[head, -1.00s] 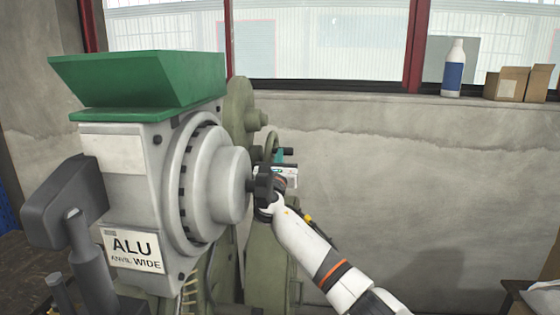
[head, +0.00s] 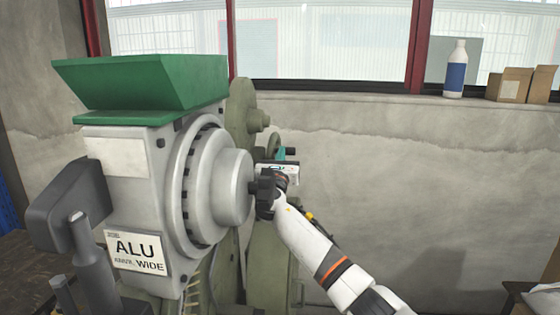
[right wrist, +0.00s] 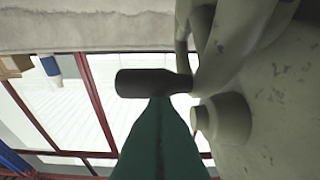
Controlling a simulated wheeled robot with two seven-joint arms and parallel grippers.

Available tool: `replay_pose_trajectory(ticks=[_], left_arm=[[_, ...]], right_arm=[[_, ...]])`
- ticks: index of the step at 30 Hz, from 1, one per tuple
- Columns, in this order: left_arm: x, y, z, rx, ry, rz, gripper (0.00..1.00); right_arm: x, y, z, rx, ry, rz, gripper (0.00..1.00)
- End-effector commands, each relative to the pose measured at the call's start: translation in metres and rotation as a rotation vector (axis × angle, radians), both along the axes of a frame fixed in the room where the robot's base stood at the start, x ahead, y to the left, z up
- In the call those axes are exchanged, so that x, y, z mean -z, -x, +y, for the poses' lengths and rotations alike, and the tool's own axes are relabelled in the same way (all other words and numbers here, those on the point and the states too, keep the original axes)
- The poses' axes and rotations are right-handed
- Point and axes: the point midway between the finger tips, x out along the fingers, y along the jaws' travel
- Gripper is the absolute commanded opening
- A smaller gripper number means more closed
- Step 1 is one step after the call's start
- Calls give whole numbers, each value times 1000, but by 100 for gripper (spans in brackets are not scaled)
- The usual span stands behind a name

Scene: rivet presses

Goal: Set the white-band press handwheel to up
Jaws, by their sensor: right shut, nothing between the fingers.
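A grey-green handwheel (head: 273,143) shows partly on the rear press, behind the grey press in the head view. Its dark handle (head: 291,151) sticks out to the right. In the right wrist view the dark handle (right wrist: 150,83) lies across the tips of my teal fingers, with part of the wheel rim (right wrist: 182,30) beside it. My right gripper (head: 279,155) is shut with nothing in it, its tips close against or touching the handle; contact is not certain. The white band is not clearly visible. My left gripper is out of view.
A large grey press (head: 130,200) with a green hopper (head: 140,82) and an ALU label stands at the left, close to my right wrist. A bottle (head: 455,70) and cardboard boxes (head: 512,85) stand on the window ledge. The wall area right of my arm is clear.

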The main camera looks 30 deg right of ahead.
Motion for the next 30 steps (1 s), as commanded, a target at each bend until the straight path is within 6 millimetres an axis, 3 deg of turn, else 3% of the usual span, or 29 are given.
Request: replay_pose_trajectory(ticks=[15, 23, 26, 29, 30], left_arm=[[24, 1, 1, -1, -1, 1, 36], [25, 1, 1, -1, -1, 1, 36], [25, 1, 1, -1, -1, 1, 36], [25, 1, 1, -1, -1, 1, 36], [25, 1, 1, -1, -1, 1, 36]], right_arm=[[20, 50, 38, -1, 2, -4, 0], [21, 56, 42, -1, 0, -1, 0], [33, 58, 45, -18, -44, -2, 0], [66, 65, 54, -61, -170, -7, 0], [85, 71, 58, -82, -252, -11, 0]])
